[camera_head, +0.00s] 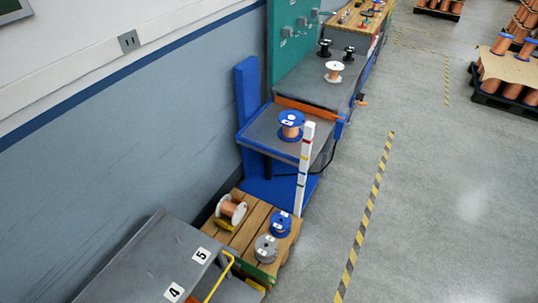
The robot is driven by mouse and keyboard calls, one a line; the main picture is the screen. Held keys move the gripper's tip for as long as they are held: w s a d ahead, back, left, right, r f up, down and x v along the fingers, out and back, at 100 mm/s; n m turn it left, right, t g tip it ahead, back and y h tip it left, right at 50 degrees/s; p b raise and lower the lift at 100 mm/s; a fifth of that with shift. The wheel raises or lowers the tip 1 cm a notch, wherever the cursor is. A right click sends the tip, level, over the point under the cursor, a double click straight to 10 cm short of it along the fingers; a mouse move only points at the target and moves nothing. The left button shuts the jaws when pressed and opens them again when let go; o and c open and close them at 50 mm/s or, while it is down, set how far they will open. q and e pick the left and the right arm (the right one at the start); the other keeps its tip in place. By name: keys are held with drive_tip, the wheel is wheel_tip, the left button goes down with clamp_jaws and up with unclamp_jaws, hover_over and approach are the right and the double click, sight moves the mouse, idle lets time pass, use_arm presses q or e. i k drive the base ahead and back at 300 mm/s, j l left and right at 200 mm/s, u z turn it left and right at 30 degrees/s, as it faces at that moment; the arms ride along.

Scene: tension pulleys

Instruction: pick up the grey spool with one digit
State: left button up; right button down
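A grey spool (266,249) stands upright on the wooden pallet (246,230) at the lower middle of the head view. It has a small white label on top, too small to read. It is the only grey spool I can make out. A blue spool (281,223) with a pale label stands just behind it on the same pallet. Neither of my grippers is in view.
A grey metal surface (135,265) marked 4 and 5, with a yellow handle (220,276), is in front. Behind the pallet, a blue-framed platform (262,131) holds a blue copper spool (290,124), beside a white post (304,168). Open floor (430,220) lies right.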

sight(266, 245)
drive_tip(key=k+l+u, duration=0.15)
drive_tip(key=u, duration=0.35)
drive_tip(key=k+u, duration=0.2)
drive_tip(key=u, duration=0.3)
drive_tip(key=k+u, duration=0.2)
drive_tip(key=u, duration=0.3)
drive_tip(key=i+l+u, duration=0.3)
drive_tip(key=l, duration=2.2)
drive_tip(key=k+l+u, duration=0.15)
drive_tip(key=l+u, duration=0.2)
drive_tip(key=l, duration=2.15)
